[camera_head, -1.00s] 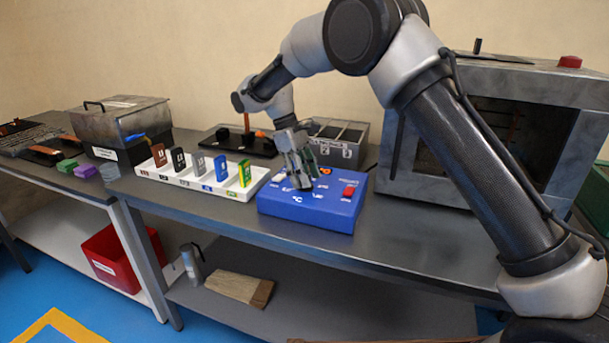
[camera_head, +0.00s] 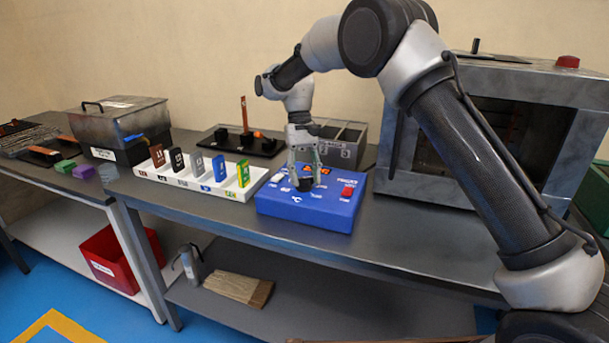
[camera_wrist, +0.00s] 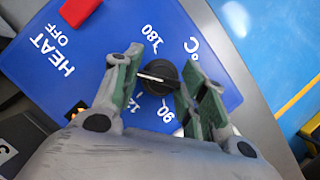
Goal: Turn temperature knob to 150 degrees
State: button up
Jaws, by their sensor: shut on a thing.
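The blue control box (camera_head: 306,211) stands on the bench. Its round black temperature knob (camera_wrist: 158,77) shows between my fingers in the wrist view; it also shows in the head view (camera_head: 304,186). My gripper (camera_wrist: 161,62) points down at the box, shut on the knob with one finger on each side. It also shows in the head view (camera_head: 305,178). The knob's white mark lies across toward the left finger. The labels 180, 90 and part of 120 are readable around it; the left finger covers the dial between 180 and 120.
A red switch (camera_head: 347,191) and an orange-lit display (camera_head: 317,170) are on the box. A white rack (camera_head: 200,180) of colored tags stands to its left. A metal oven (camera_head: 480,125) stands to the right, and a grey bin (camera_head: 340,145) behind.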

jog(key=shift+m, duration=0.5)
jog(key=o, duration=1)
jog(key=v, duration=1.2)
jog(key=shift+d, duration=0.2)
